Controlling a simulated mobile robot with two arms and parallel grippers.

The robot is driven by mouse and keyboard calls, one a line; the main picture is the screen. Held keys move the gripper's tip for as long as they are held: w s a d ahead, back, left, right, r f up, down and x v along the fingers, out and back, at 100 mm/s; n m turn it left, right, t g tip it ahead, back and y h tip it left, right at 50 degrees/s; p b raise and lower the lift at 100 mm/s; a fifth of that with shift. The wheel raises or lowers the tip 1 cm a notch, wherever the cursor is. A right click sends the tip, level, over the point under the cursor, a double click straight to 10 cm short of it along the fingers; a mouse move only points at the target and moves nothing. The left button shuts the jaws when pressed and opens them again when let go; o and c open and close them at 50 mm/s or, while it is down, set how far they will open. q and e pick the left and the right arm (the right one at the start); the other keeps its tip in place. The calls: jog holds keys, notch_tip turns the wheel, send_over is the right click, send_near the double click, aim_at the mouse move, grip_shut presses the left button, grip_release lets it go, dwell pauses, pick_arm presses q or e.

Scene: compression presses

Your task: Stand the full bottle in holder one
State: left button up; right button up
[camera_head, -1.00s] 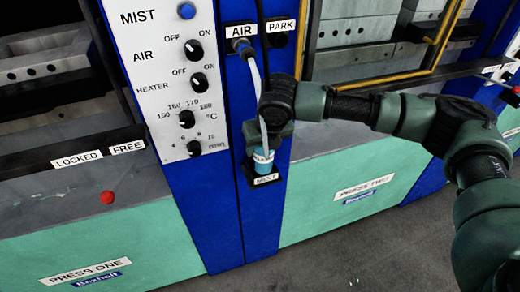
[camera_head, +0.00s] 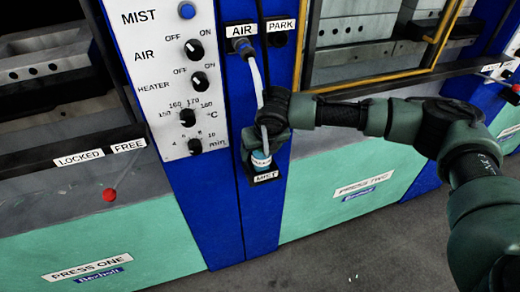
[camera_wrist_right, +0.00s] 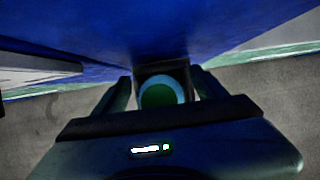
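The bottle (camera_head: 260,160), pale blue with a white band, is upright in the dark holder marked MIST (camera_head: 266,177) on the blue post. My right gripper (camera_head: 258,148) is just above it and hides its top in the head view. In the right wrist view the bottle's round green top with a light blue rim (camera_wrist_right: 162,95) lies between the two fingers. The fingers (camera_wrist_right: 160,88) look spread, with a narrow dark gap on each side of the bottle. The holder's dark rim (camera_wrist_right: 160,68) shows behind it. My left gripper is not in view.
The control panel (camera_head: 175,70) is to the left. Press one (camera_head: 90,225) is at left, press two (camera_head: 340,170) at right. Grey floor lies below.

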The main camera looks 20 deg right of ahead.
jog(key=v, duration=1.2)
jog(key=shift+r, duration=0.15)
